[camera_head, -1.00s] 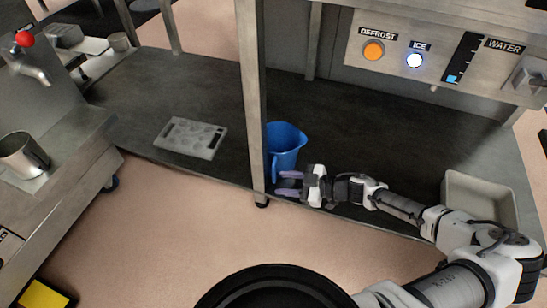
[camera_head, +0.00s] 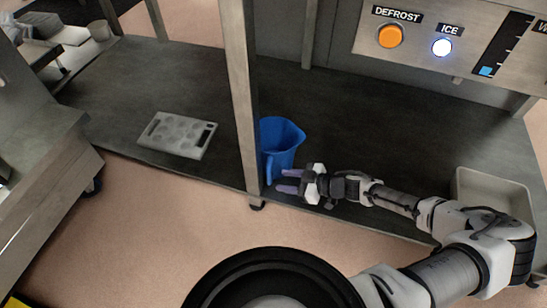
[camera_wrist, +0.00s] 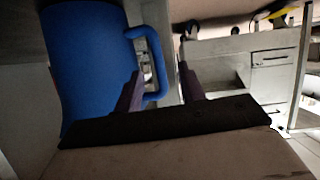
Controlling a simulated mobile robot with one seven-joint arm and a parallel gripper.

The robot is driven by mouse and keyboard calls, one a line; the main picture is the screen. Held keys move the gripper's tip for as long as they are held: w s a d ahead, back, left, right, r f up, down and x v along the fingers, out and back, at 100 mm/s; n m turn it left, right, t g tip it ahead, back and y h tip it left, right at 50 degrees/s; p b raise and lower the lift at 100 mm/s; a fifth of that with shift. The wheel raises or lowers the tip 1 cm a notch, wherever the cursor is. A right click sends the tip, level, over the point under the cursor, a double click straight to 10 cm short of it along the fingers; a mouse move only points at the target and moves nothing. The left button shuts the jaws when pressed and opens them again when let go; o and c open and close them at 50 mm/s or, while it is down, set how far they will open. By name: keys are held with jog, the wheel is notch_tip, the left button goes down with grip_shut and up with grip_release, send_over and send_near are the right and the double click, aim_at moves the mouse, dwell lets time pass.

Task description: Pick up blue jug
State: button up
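The blue jug (camera_head: 282,139) stands upright on the low dark shelf, just behind and right of a metal post. Its left side is partly hidden by the post in the head view. My gripper (camera_head: 287,182) is open at the shelf's front edge, just in front of the jug, with its purple fingers pointing left. In the wrist view the jug (camera_wrist: 92,62) fills the left side and its handle (camera_wrist: 158,62) points right. The handle shows between the two fingers of my gripper (camera_wrist: 165,92), which are apart; I cannot tell whether either touches it.
A metal post (camera_head: 241,110) rises at the shelf's front edge, close left of the jug. A grey moulded tray (camera_head: 178,135) lies on the shelf (camera_head: 110,85) to the left. A pale bin (camera_head: 490,190) stands at the right. The shelf behind the jug is clear.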

jog(key=b+x, duration=0.2)
jog(key=x, duration=0.3)
jog(key=shift+w+a+f+b, duration=0.15)
jog(key=shift+w+b, duration=0.05)
jog(key=shift+b, duration=0.2)
grip_shut()
